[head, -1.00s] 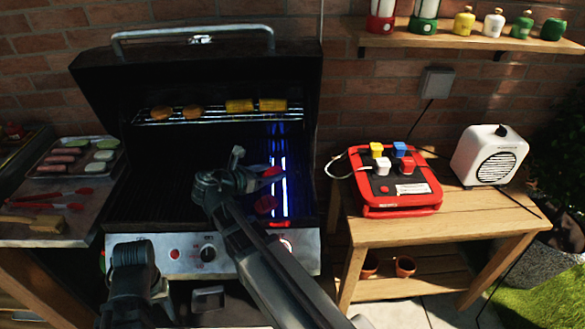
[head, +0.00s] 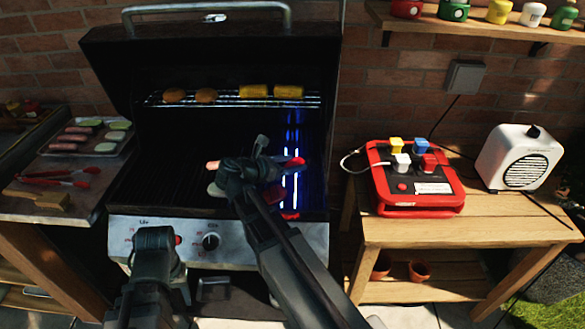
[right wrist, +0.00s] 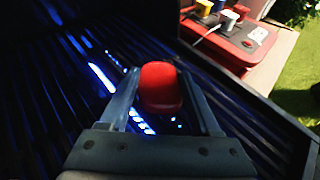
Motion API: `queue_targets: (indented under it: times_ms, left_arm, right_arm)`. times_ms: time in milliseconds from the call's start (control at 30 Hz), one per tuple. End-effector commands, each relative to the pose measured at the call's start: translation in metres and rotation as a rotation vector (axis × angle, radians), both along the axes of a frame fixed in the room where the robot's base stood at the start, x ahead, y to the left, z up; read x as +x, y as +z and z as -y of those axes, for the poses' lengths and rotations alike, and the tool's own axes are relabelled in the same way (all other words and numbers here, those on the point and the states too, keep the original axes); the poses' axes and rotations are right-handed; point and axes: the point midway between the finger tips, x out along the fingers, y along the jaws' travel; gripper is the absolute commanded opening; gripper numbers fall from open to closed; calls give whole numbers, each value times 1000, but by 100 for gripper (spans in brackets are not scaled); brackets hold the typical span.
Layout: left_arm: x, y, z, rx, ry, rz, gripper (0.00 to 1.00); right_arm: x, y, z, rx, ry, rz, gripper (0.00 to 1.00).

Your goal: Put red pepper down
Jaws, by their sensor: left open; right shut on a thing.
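The red pepper (right wrist: 161,87) sits between the two fingers of my right gripper (right wrist: 158,92) in the right wrist view. My right gripper is shut on it over the dark grill grate, close to the blue-lit strips. In the head view the pepper (head: 294,162) shows at the tip of my right gripper (head: 284,164). Its gap above the grate is hard to judge. My left gripper (head: 155,240) is open and empty in front of the grill's control panel, pointing away from the camera. Its fingers are mostly hidden.
The grill (head: 215,235) has a raised lid. Corn (head: 288,91) and patties (head: 206,95) lie on its upper rack. Other reddish pieces (head: 290,215) show low on the grate. A food tray (head: 66,153) stands left. A red power box (head: 420,203) and white heater (head: 520,158) stand right.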

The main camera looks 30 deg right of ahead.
Motion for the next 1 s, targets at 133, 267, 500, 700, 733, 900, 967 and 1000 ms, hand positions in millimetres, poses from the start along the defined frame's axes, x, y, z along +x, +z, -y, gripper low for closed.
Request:
queue_targets:
  times_ms: [133,267,500,700,733,900,967,1000]
  left_arm:
    - [0,2,0,0,0,0,50]
    - [0,-1,0,0,0,0,50]
    - [0,-2,0,0,0,0,50]
    - [0,-2,0,0,0,0,50]
    - [0,-2,0,0,0,0,50]
    - [0,5,0,0,0,0,50]
    - [0,9,0,0,0,0,50]
    - [0,13,0,0,0,0,50]
  right_arm:
    - [0,2,0,0,0,0,10]
    - [0,-1,0,0,0,0,10]
    - [0,-2,0,0,0,0,94]
    - [0,-1,0,0,0,0,94]
    - [0,-1,0,0,0,0,94]
    - [-1,5,-4,0,1,-1,94]
    - [-3,9,-12,0,3,-1,94]
    - [-4,13,-19,0,4,-2,94]
